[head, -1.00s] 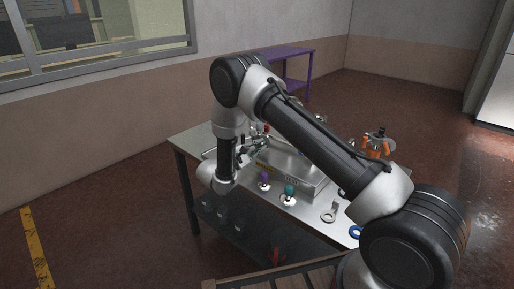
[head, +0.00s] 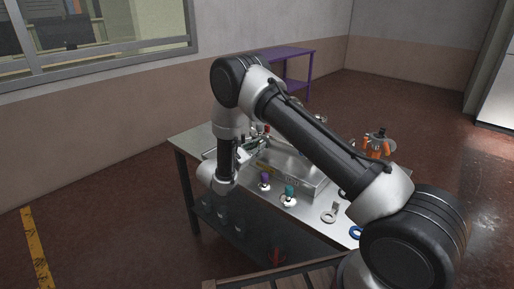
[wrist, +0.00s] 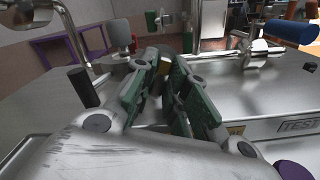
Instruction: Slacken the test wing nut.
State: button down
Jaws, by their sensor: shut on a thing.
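My gripper (wrist: 165,98) has green-padded fingers, seen close up in the wrist view. They stand close together over the metal machine top (wrist: 215,95). A small yellowish piece (wrist: 164,73) shows between the pads near their far end. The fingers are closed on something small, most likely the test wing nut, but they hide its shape. A TEST plate (wrist: 300,125) is on the metal front to the right of the fingers. In the head view my gripper (head: 252,152) is at the left end of the metal box (head: 292,172) and partly covered by my arm.
A purple knob (head: 265,178) and a teal knob (head: 289,191) stand in front of the box. A grey ring-ended part (head: 329,214) lies farther right. In the wrist view, a bent metal pipe (wrist: 78,40) and black post (wrist: 83,87) rise at left; a blue-handled lever (wrist: 290,32) is at right.

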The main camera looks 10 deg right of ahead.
dwell(0.3)
jog(key=c, duration=1.4)
grip_release()
jog(key=v, duration=1.2)
